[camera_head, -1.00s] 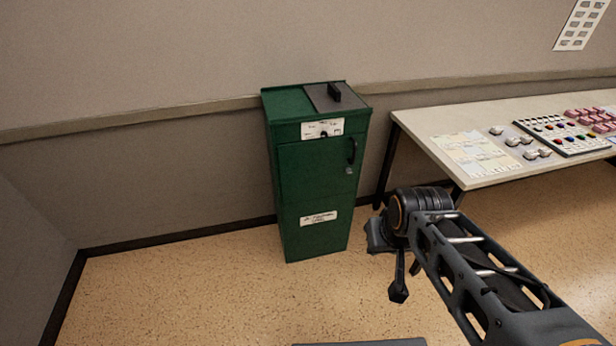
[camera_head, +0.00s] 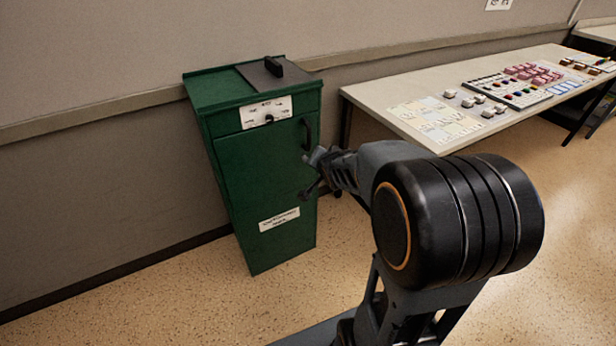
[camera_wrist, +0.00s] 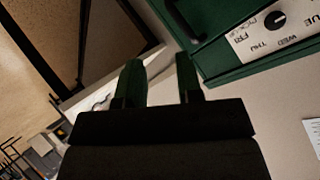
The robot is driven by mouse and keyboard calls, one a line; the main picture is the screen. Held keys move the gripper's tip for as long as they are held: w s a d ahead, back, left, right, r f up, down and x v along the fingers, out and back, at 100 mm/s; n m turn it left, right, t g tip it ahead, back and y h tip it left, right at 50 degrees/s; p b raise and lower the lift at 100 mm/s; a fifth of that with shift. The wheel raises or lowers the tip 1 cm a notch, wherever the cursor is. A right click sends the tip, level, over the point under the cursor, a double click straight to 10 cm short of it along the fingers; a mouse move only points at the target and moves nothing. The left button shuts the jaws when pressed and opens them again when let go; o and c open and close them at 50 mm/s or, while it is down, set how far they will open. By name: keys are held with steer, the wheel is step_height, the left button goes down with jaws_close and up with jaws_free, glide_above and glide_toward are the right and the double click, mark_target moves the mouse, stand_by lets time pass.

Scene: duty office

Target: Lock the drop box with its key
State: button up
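The drop box (camera_head: 262,175) is a green upright cabinet against the wall, with a dark handle (camera_head: 306,133) at the right of its front. A white label with a black dial (camera_head: 269,119) is above the door; the dial also shows at the upper right of the wrist view (camera_wrist: 276,19). My gripper (camera_head: 312,172) is in front of the door's right edge, just below the handle. In the wrist view its two fingers (camera_wrist: 160,80) stand apart with nothing visible between them. No key can be made out. The lock area below the handle is hidden behind my gripper.
A pale table (camera_head: 375,95) stands right of the box, carrying a map sheet (camera_head: 438,120), small grey blocks and a button panel (camera_head: 507,90). A dark flap with a grip (camera_head: 272,68) is on the box top. Floor (camera_head: 150,300) left of the box is clear.

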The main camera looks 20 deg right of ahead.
steer(key=w+d+f+m+t+y+b, duration=0.1)
steer(key=w+f+m+t+b, duration=0.15)
steer(key=f, duration=0.25)
steer(key=w+d+f+m+t+b, duration=0.1)
steer(key=w+d+f+b, duration=0.1)
steer(key=w+f, duration=0.15)
steer(key=m+t+y+b, duration=0.3)
steer(key=m+b, duration=0.1)
steer(key=b, duration=0.1)
glide_toward(303, 160)
steer(key=w+b, duration=0.1)
steer(key=w, duration=0.5)
steer(key=w+b, duration=0.1)
steer(key=w, duration=0.2)
steer(key=shift+d+f+b, duration=0.15)
steer(key=shift+f+b, duration=0.2)
steer(key=shift+c, duration=0.5)
jaws_close()
